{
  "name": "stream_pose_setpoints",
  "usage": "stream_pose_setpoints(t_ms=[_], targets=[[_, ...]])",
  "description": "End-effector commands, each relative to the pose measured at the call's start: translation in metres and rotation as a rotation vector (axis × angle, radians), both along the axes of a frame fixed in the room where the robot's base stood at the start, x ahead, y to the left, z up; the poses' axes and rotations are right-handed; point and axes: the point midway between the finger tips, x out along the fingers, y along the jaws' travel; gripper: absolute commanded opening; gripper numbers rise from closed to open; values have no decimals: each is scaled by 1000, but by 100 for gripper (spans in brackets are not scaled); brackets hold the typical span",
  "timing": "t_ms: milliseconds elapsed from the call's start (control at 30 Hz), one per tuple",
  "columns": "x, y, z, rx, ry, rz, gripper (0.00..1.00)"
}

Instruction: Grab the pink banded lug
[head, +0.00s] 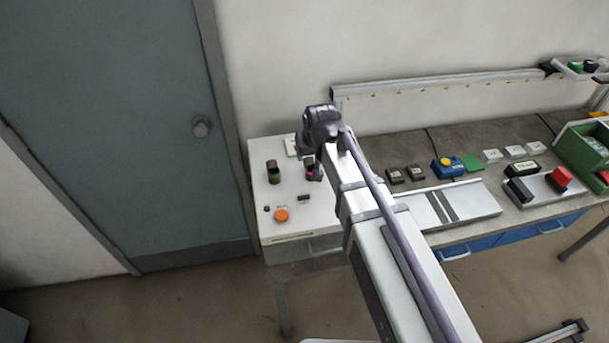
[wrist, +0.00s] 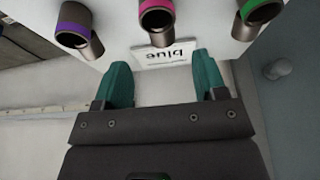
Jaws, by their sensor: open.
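The pink banded lug (wrist: 157,17) is a dark metal cylinder with a pink band and a hollow end. It is at the top middle of the wrist view, beyond my fingertips and roughly in line with the gap between them. In the head view the pink banded lug (head: 309,169) stands on the white cabinet top, partly hidden by my arm's end. My gripper (wrist: 161,63) is open, with two teal fingers apart and nothing between them. It does not touch the lug.
A purple banded lug (wrist: 80,29) and a green banded lug (wrist: 254,17) flank the pink one. An orange round piece (head: 281,215) and small dark pieces lie on the cabinet top (head: 263,238).

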Motion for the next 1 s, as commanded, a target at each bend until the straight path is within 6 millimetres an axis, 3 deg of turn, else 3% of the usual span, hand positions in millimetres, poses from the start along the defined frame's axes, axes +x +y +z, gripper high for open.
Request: stream_pose_setpoints(t_ms=[33, 267, 533, 767, 1000], targets=[[5, 1, -21, 0, 0, 0, 65], [10, 3, -27, 0, 1, 0, 65], [26, 6, -74, 0, 1, 0, 65], [27, 6, -71, 0, 1, 0, 65], [27, 6, -71, 0, 1, 0, 43]])
